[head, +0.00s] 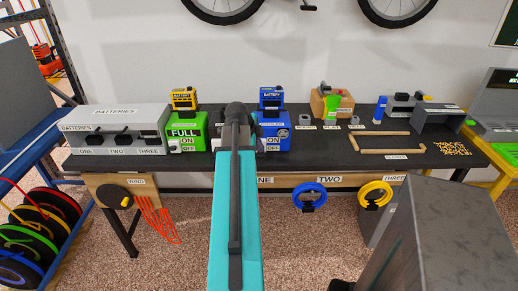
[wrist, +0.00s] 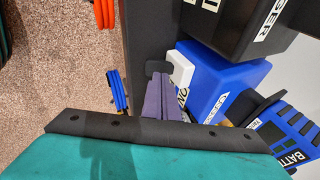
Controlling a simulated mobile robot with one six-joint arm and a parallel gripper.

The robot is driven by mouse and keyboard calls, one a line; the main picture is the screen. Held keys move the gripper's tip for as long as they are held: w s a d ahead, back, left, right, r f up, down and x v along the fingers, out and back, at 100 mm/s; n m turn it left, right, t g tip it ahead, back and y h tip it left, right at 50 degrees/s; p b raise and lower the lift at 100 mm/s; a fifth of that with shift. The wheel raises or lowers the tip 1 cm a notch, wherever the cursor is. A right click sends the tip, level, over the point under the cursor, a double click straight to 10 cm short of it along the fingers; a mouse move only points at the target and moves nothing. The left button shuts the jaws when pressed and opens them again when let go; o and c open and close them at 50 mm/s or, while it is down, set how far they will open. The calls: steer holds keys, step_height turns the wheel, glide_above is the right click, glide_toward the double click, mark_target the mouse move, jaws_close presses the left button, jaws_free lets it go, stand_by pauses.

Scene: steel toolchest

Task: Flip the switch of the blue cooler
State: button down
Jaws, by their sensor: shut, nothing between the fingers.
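The blue cooler (head: 277,133) stands on the dark bench top near the middle in the head view, with ON and OFF labels on its front. My arm hides its left edge there. In the wrist view the cooler (wrist: 222,85) lies right of centre, with a white switch block (wrist: 180,68) at its front. An ON label sits beside the fingers. My gripper (wrist: 159,70) is shut and empty.
A green box (head: 187,130) marked FULL stands left of the cooler. A blue battery (head: 271,98) sits on the cooler, a yellow one (head: 184,98) on the green box.

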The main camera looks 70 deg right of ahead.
steer(key=shift+r, duration=0.1)
steer(key=s+a+v, duration=0.1)
steer(key=v, duration=1.2)
steer(key=shift+s+a, duration=0.2)
steer(key=shift+a, duration=0.1)
stand_by(0.8)
